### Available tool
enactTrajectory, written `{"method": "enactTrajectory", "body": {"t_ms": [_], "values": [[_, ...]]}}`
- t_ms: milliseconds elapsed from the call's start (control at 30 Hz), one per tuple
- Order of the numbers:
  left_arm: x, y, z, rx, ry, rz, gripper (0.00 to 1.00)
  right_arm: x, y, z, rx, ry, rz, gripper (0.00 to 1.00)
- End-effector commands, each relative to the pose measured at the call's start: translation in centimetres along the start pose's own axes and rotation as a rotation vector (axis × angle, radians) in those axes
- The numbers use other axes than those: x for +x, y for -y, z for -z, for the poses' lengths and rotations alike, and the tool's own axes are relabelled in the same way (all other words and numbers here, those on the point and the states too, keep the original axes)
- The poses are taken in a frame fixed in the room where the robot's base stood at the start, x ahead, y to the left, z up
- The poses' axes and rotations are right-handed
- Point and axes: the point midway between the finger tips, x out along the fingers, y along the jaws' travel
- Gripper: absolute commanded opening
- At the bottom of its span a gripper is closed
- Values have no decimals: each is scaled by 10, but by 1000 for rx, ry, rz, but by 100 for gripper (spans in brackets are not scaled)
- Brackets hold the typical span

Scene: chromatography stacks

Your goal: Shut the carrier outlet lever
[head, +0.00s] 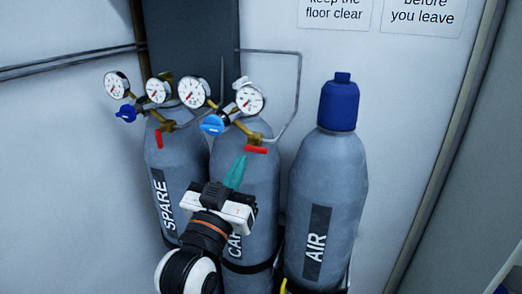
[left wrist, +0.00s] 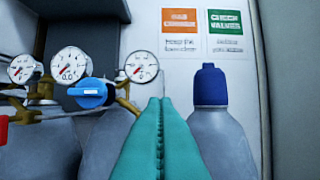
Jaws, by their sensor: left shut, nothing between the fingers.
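The carrier cylinder (head: 262,180) is the middle grey one, its label partly covered by my left arm. Its red outlet lever (head: 256,149) lies roughly level below the regulator, under the right gauge and a light blue knob (head: 212,125). My left gripper (head: 241,158) has teal fingers, shut and empty. In the head view its tips are just below and left of the red lever; I cannot tell if they touch. In the left wrist view the closed fingers (left wrist: 160,135) fill the lower middle, and the carrier lever does not show there. My right gripper is in neither view.
The SPARE cylinder (head: 163,160) stands at left with a red lever (head: 159,139) hanging down and a dark blue knob (head: 126,113). The AIR cylinder (head: 325,180) with a blue cap (head: 338,104) stands at right. Thin pipes run along the wall behind.

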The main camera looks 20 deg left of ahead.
Motion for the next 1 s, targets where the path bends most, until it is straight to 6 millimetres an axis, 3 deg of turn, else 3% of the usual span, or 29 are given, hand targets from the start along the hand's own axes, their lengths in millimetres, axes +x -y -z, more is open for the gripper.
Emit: {"method": "enactTrajectory", "body": {"t_ms": [367, 467, 867, 1000], "values": [[6, 0, -1, 0, 0, 0, 0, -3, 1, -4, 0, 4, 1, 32], [19, 0, -2, 0, -2, 0, 0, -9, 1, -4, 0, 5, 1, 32], [103, 0, -4, -1, -2, 1, 0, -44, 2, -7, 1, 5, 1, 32], [94, 0, 22, 1, -9, 1, 0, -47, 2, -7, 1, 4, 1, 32]]}}
